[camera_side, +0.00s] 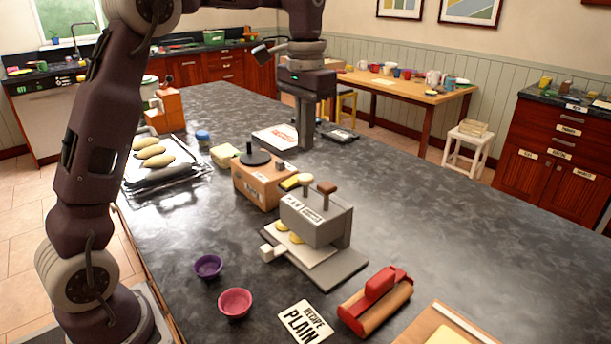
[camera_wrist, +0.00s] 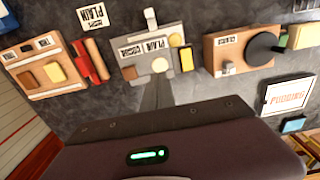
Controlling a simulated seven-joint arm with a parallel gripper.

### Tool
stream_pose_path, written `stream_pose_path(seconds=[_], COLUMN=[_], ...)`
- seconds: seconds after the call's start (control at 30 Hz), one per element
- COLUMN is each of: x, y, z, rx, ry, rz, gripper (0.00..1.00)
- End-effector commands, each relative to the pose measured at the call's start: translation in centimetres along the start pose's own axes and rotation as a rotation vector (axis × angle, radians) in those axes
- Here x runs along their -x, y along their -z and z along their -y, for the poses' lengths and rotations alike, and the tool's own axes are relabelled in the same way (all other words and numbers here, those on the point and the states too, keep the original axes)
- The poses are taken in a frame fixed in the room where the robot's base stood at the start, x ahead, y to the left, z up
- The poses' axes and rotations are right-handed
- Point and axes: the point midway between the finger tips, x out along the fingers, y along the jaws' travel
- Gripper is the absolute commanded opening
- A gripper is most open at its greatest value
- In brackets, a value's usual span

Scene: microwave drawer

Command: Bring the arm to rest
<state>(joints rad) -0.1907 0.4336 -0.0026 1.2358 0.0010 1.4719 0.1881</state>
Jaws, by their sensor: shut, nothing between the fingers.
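My gripper (camera_side: 305,146) points straight down over the far part of the dark counter (camera_side: 430,210). Its fingers are together with nothing between them. In the side view it stands behind the wooden box and the grey press, in front of a white card. In the wrist view the closed fingers (camera_wrist: 158,95) point toward the grey press (camera_wrist: 152,65). The fingertips look clear of the objects, but their exact height above the counter is hard to tell.
Near the gripper are the wooden box (camera_side: 259,184) with a black disc, a pudding card (camera_wrist: 288,97) and the grey press (camera_side: 318,222). A loaf tray (camera_side: 187,183) lies left; bowls (camera_side: 235,303) and a red-topped block (camera_side: 377,300) lie in front.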

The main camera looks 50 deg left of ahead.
Motion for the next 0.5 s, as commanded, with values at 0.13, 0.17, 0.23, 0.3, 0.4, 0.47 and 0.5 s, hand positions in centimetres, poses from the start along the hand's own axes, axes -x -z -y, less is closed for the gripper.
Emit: stream_pose_path(seconds=[0.13, 0.17, 0.23, 0.3, 0.4, 0.47, 0.5], x=[1.4, 2.1, 3.7, 4.3, 3.3, 2.0, 1.1], y=[-1.9, -3.1, -7.0, -11.7, -17.9, -21.0, -22.6], z=[-1.0, -1.6, -3.2, -4.7, -6.3, -7.0, -7.2], rx=[-0.002, -0.003, -0.004, -0.005, -0.004, -0.003, -0.003], ry=[0.007, 0.010, 0.019, 0.024, 0.022, 0.017, 0.013], rz=[-0.039, -0.062, -0.133, -0.215, -0.326, -0.381, -0.413], gripper=[0.00, 0.00, 0.00, 0.00, 0.00, 0.00, 0.00])
